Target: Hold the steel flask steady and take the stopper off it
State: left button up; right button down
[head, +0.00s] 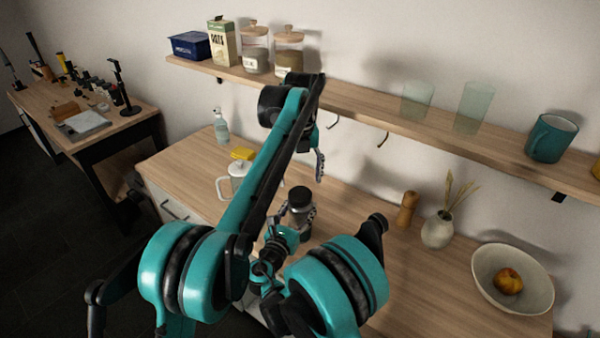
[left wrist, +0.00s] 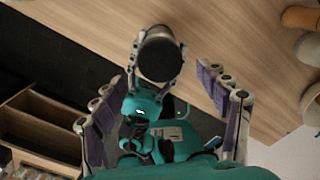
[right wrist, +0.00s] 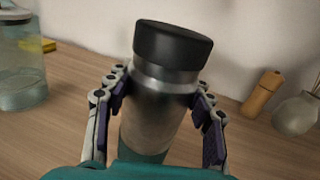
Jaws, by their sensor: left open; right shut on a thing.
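The steel flask (right wrist: 160,105) has a shiny body, and its black stopper (right wrist: 172,45) is seated on top. In the head view the flask (head: 303,216) is upright or nearly so at the counter's front part; I cannot tell whether its base touches the wood. My right gripper (right wrist: 160,85) is shut around the body below the stopper. My left gripper (head: 319,163) is open and empty, above and a little behind the flask, pointing down. In the left wrist view the stopper's top (left wrist: 160,57) lies beyond the open fingers, apart from them. The flask's lower part is hidden.
On the counter (head: 380,255), a glass jug (head: 238,172) and soap bottle (head: 221,127) stand left; a wooden mill (head: 407,208), vase (head: 438,230) and fruit bowl (head: 535,280) stand right. A shelf (head: 350,115) with hooks hangs behind the left gripper.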

aim_at(300, 193)
pick_arm(q)
notch_tip(300, 193, down, 7)
jog(key=shift+r, duration=0.1)
dwell(0.3)
